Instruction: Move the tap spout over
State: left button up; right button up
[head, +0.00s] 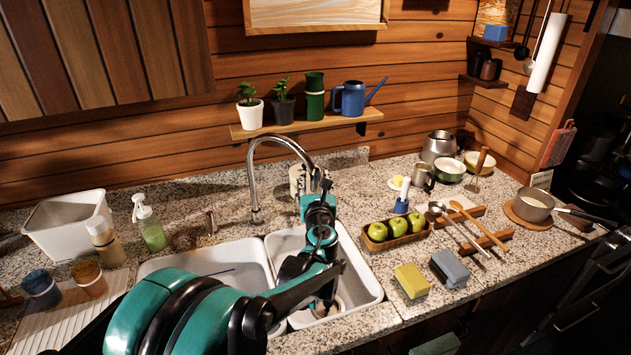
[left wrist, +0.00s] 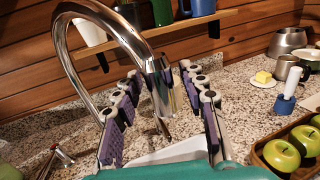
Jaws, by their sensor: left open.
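The chrome tap spout (head: 280,138) arches up from behind the double sink and bends to the right, its end above the right basin. In the left wrist view the spout (left wrist: 122,29) curves in from the left, with its end pointing down. My left gripper (head: 321,183) is at the spout's end. In the left wrist view my left gripper (left wrist: 162,75) is open, with one purple-padded finger on each side of the spout end. Gaps show on both sides there, though contact deeper in is hard to judge. My right gripper is out of view.
The left basin (head: 215,262) is partly hidden by my arm. A soap bottle (head: 150,226) and white bin (head: 72,224) stand left. An apple tray (head: 398,232), yellow sponge (head: 411,280) and grey-blue sponge (head: 450,268) lie right. A shelf (head: 308,124) with plants hangs behind the spout.

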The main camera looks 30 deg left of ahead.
pick_arm(q)
grip_shut()
